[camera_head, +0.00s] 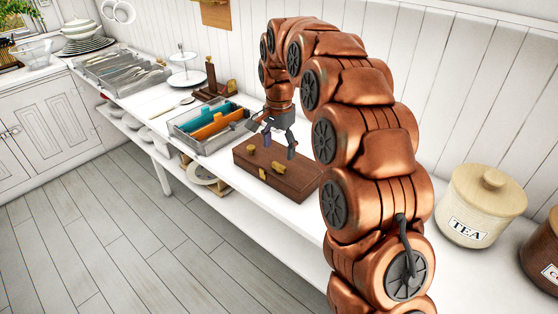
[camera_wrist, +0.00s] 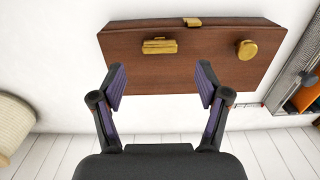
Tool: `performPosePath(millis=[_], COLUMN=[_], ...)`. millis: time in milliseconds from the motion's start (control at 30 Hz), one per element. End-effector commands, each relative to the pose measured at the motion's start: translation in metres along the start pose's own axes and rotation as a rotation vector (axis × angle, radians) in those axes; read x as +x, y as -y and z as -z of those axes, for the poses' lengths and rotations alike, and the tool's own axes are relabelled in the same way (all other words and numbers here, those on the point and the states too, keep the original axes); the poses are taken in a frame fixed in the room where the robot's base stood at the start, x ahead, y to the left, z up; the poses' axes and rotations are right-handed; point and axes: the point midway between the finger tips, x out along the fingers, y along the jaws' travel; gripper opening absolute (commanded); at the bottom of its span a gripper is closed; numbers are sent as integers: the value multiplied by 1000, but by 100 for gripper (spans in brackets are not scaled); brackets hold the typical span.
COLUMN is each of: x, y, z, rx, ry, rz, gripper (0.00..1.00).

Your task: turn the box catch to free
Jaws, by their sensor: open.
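A dark brown wooden box (camera_head: 299,180) lies closed on the white counter. It fills the upper part of the wrist view (camera_wrist: 205,70). On its top are a round brass knob (camera_wrist: 247,50) and a longer brass piece (camera_wrist: 159,46). A small brass clasp (camera_wrist: 192,21) sits at the front edge and also shows in the head view (camera_head: 262,174). I cannot tell which brass part is the catch. My gripper (camera_head: 272,143) is open and empty above the box. In the wrist view its fingertips (camera_wrist: 160,77) point toward the longer brass piece, apart from it.
A grey tray (camera_head: 213,147) with teal and orange items stands close to the box's left in the head view. A cream TEA canister (camera_head: 475,212) stands to the right. A wooden stand (camera_head: 211,88) is behind the tray. White plank wall closes the back.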

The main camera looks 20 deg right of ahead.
Motion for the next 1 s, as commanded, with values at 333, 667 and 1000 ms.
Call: performPosePath(millis=[333, 667, 1000], x=[44, 57, 57], y=[-1, 0, 0], z=[-1, 0, 0], rx=[-2, -2, -2], ry=[1, 0, 0], rz=[-3, 1, 0], gripper=[75, 75, 55])
